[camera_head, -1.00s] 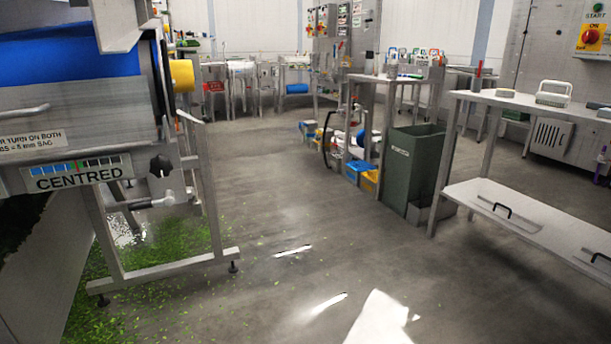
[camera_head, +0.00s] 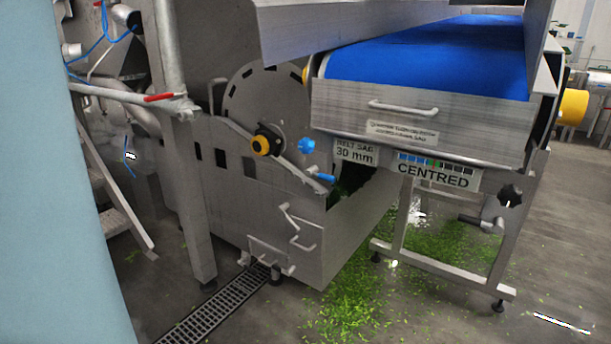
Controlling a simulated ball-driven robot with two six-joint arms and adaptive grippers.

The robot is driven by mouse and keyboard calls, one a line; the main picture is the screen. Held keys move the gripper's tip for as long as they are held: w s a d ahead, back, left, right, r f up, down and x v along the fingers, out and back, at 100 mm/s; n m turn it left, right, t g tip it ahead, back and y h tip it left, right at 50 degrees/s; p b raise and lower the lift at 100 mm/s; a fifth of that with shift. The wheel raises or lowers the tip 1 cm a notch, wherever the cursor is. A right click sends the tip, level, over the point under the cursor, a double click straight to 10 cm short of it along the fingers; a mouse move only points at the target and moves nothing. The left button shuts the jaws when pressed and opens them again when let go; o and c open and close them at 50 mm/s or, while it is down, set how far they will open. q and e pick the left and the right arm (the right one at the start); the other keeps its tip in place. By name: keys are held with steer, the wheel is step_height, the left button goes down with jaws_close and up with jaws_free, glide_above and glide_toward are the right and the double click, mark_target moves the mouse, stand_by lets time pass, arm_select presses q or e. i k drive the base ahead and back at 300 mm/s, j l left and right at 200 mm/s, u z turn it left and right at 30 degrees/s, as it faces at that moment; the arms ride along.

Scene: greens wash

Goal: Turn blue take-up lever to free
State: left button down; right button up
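A small lever with a blue grip (camera_head: 322,177) sits below the left front corner of the blue conveyor belt (camera_head: 430,55), near the top edge of the steel tank. A round blue knob (camera_head: 307,146) is just above it. I cannot tell which of these is the take-up lever, or its setting. Signs beside them read "BELT SAG 30 mm" (camera_head: 355,152) and "CENTRED" (camera_head: 437,174). A black knob (camera_head: 510,195) is at the right end of the conveyor frame. Neither of my grippers is in view.
The steel tank (camera_head: 255,195) stands left of the conveyor stand. Green leaf scraps (camera_head: 440,250) litter the floor. A drain grate (camera_head: 212,310) runs along the front. Steel steps (camera_head: 125,205) and a pale blue surface (camera_head: 60,170) take up the left. Floor at lower right is mostly clear.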

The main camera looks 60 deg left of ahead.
mark_target(313, 171)
steer(key=u, duration=1.75)
